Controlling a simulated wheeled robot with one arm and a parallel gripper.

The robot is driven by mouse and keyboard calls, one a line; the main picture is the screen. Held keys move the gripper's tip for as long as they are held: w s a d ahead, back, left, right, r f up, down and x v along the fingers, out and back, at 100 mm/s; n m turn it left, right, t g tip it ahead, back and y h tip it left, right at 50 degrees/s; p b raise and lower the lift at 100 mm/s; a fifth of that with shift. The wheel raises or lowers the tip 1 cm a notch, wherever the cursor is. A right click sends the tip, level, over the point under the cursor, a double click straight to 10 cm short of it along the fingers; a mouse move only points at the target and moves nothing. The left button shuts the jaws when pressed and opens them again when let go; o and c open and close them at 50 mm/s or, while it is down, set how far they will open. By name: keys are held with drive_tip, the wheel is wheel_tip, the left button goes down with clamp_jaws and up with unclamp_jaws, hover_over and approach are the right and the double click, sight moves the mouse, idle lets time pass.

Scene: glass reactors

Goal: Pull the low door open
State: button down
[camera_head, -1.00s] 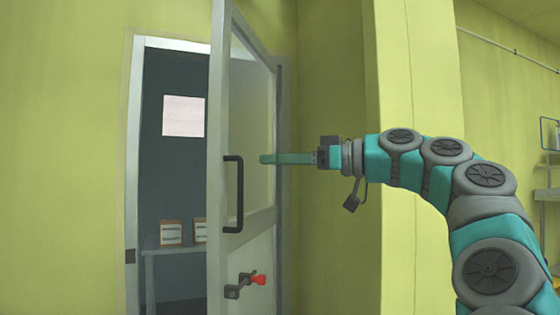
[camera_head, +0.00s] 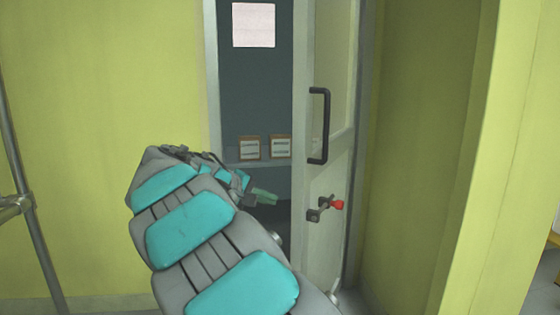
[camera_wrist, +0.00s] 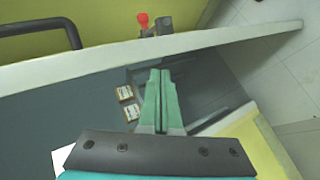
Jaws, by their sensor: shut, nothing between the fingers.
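The door (camera_head: 325,240) stands open, swung out toward me, with its free edge facing me and the dark doorway to its left. A black bar handle (camera_head: 326,125) is on its right face; it also shows at the top left of the wrist view (camera_wrist: 40,28). Below the handle is a latch with a red knob (camera_head: 337,205), seen also in the wrist view (camera_wrist: 143,20). My gripper (camera_head: 274,198) is shut and empty, in front of the doorway, left of the door edge. In the wrist view its green fingers (camera_wrist: 160,72) point toward that edge; contact cannot be told.
Beyond the doorway are two small labelled boxes (camera_head: 264,148) and a pale sheet (camera_head: 253,25) on a dark wall. A grey pole (camera_head: 25,200) stands at the left. A yellow-green wall corner (camera_head: 465,170) juts out at the right.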

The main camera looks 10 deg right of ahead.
drive_tip(key=w+a+r+n+t+h+p, duration=0.2)
drive_tip(key=a+r+t+h, duration=0.2)
drive_tip(key=a, duration=0.2)
drive_tip(key=w+d, duration=0.4)
drive_tip(key=d, duration=0.7)
drive_tip(key=shift+p, duration=0.4)
drive_tip(key=shift+f, duration=0.1)
drive_tip(key=s+d+n+t+y+b, duration=0.1)
drive_tip(key=s+d+b, duration=0.7)
drive_tip(key=d, duration=0.2)
drive_tip(key=shift+d+n+t, duration=0.4)
